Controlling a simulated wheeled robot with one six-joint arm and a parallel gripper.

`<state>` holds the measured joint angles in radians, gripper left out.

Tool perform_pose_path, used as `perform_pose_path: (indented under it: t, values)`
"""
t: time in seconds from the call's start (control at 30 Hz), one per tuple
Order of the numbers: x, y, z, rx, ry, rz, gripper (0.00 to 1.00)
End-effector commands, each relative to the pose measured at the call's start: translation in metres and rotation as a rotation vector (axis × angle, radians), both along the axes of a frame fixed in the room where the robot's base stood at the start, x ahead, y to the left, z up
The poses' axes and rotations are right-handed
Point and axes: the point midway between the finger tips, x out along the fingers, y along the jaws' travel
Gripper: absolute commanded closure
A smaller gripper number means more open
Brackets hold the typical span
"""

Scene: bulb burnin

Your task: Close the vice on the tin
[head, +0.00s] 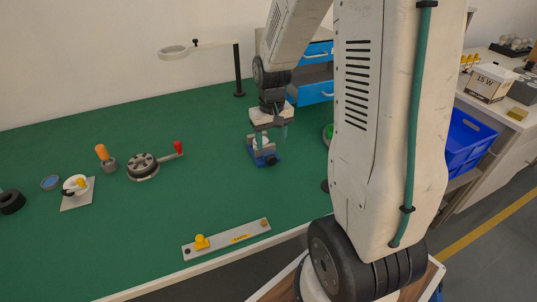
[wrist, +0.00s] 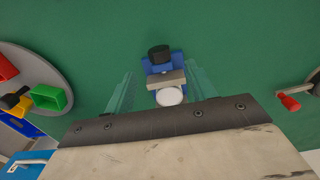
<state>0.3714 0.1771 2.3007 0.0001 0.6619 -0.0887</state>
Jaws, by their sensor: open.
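The vice (head: 267,159) is a small blue device on the green bench, below my gripper (head: 268,134) in the head view. In the wrist view the vice (wrist: 152,68) shows a black knob (wrist: 159,52) and a grey jaw (wrist: 166,79). The tin (wrist: 169,97) is a white round top beside the grey jaw, on the side towards my gripper's body. My gripper is open, its two greenish fingers (wrist: 160,82) apart on either side of the vice and tin. Whether the jaw touches the tin, and the tin's near side, I cannot tell.
A round device with a red-handled lever (head: 178,148) stands to the left. A plate with a yellow knob (head: 201,241) lies near the front edge. A magnifier stand (head: 238,70) and blue drawers (head: 314,92) are behind. In the wrist view a grey disc (wrist: 62,78) holds coloured bins.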

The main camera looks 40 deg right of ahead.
Motion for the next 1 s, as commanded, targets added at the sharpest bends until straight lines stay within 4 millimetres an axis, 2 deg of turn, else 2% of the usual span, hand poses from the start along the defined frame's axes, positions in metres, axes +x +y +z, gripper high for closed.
perform_pose_path:
  t: [0.2, 0.4, 0.77, 0.9, 0.93, 1.0]
  values:
    - [-0.002, 0.000, -0.038, 0.003, 0.006, -0.001, 0.44]
    - [-0.001, 0.001, -0.060, 0.001, 0.004, 0.001, 0.44]
    - [0.000, 0.003, -0.066, 0.001, 0.002, 0.003, 0.44]
    - [0.000, 0.002, -0.066, 0.001, 0.002, 0.003, 0.83]
    - [0.000, 0.002, -0.066, 0.001, 0.002, 0.003, 0.88]
    - [0.000, 0.002, -0.066, 0.001, 0.002, 0.003, 0.88]
